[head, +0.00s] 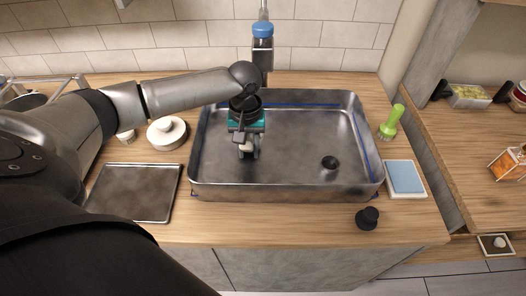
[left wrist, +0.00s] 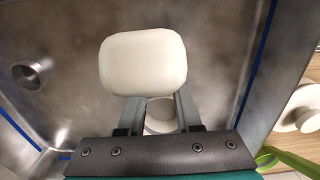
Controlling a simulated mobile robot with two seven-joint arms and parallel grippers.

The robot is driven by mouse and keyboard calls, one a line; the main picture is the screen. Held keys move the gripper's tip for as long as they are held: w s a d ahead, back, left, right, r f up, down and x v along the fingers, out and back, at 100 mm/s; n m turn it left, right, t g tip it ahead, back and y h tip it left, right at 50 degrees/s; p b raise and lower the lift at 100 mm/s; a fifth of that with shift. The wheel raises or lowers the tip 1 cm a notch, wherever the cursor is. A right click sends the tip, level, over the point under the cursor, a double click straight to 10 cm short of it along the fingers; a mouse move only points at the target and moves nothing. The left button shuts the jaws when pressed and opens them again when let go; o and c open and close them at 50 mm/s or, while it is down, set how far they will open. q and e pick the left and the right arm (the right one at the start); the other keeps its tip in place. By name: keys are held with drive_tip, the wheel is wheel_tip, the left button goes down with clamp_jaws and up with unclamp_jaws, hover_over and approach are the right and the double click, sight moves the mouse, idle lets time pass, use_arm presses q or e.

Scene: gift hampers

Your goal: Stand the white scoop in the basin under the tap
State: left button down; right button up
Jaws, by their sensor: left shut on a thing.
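The white scoop (left wrist: 143,62) is between the fingers of my left gripper (left wrist: 158,100), which is shut on it in the left wrist view. Its broad rounded end faces the camera, and a paler round part shows between the fingers. In the head view my left gripper (head: 247,150) points down inside the left part of the metal basin (head: 290,190), and it mostly hides the scoop. I cannot tell whether the scoop touches the basin floor. The tap (head: 263,48), with a blue band, rises at the back of the basin, behind my left gripper. My right gripper is not in view.
A round drain (head: 330,163) lies in the basin's right part; the floor there is otherwise clear. A dark tray (head: 135,192) and a white lidded pot (head: 167,133) stand left. A green brush (head: 392,122), a blue pad (head: 405,177) and a black knob (head: 368,218) are right.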

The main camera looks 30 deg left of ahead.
sight(248, 147)
use_arm(q)
drive_tip(key=shift+w+d+r, duration=0.1)
drive_tip(key=shift+w+d, duration=0.15)
drive_tip(key=shift+d, duration=0.15)
drive_tip(key=shift+w+d+f, duration=0.25)
drive_tip(key=shift+w+d, duration=0.1)
drive_tip(key=shift+d, duration=0.25)
drive_tip(key=shift+w+d+f, duration=0.2)
drive_tip(key=shift+w+d, duration=0.15)
drive_tip(key=shift+d, duration=0.25)
drive_tip(key=shift+f, duration=0.2)
drive_tip(key=shift+a, duration=0.1)
drive_tip(key=shift+f, duration=0.1)
drive_tip(key=c, duration=0.6)
unclamp_jaws()
wheel_tip(248, 147, up, 8)
drive_tip(key=shift+f+p, duration=0.15)
drive_tip(key=shift+p, duration=0.3)
